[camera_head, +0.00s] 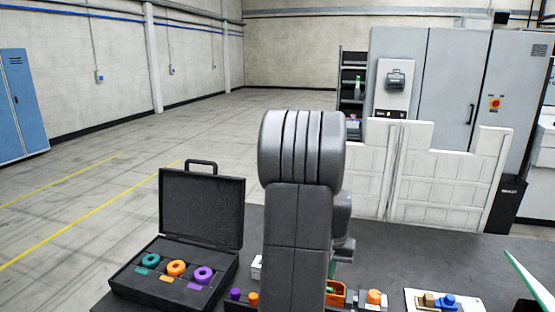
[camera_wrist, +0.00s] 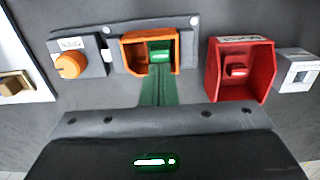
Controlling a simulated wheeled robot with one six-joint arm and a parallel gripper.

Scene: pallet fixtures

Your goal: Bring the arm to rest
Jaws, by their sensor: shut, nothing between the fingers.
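My gripper (camera_wrist: 159,72) shows in the wrist view as a dark body with a lit green bar and a green tapered piece reaching up from it. The fingers are together with nothing held. The tip is in front of an orange open-topped housing (camera_wrist: 128,50) with a green block (camera_wrist: 160,52) inside. Whether the tip touches the housing cannot be told. In the head view my raised arm fills the middle and hides most of the gripper; the orange housing (camera_head: 337,298) shows just right of it.
An orange knob (camera_wrist: 69,65) on a grey block is left of the housing, and a red housing (camera_wrist: 265,88) is right. An open black case (camera_head: 203,246) with coloured rings stands left on the dark table (camera_head: 430,252). White panels (camera_head: 440,170) stand behind.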

